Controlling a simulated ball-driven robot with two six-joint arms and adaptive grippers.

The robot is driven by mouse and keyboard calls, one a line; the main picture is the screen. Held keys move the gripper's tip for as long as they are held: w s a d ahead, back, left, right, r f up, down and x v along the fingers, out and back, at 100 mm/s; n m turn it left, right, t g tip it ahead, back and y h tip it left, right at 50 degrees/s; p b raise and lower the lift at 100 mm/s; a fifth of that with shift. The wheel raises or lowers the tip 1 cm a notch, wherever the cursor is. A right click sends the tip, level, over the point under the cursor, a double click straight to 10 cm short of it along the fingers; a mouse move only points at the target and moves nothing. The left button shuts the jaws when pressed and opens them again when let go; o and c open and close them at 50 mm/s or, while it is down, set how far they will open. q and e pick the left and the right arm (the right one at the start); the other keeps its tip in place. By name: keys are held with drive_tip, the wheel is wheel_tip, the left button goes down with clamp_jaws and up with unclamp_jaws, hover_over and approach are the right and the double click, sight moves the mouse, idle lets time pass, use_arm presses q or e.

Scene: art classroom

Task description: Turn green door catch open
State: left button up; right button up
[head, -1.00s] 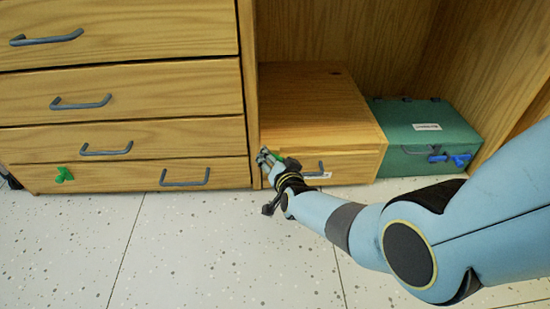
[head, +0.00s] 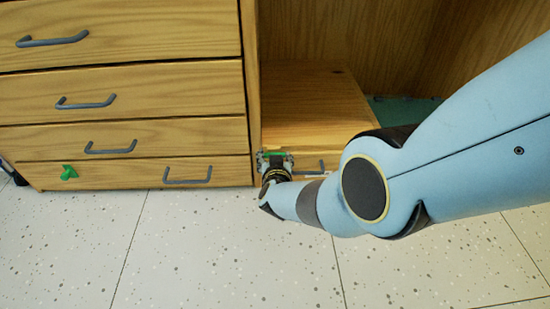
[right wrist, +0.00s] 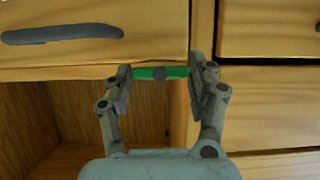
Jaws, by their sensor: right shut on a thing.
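The green door catch (right wrist: 160,73) sits at the edge of the wooden box's front, beside the cabinet upright. In the right wrist view it lies crosswise between my right gripper's fingers (right wrist: 162,78), which are shut on its two ends. In the head view my right gripper (head: 275,156) is at the box's upper left corner, with a bit of the green catch showing. The wooden box (head: 310,100) stands in the open bay, and its front is partly hidden by my arm. My left gripper is not in view.
A green case (head: 400,110) at right is mostly hidden by my arm. The speckled floor (head: 200,250) in front is clear.

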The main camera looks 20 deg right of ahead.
idle(0.3)
drive_tip(key=o, duration=0.9)
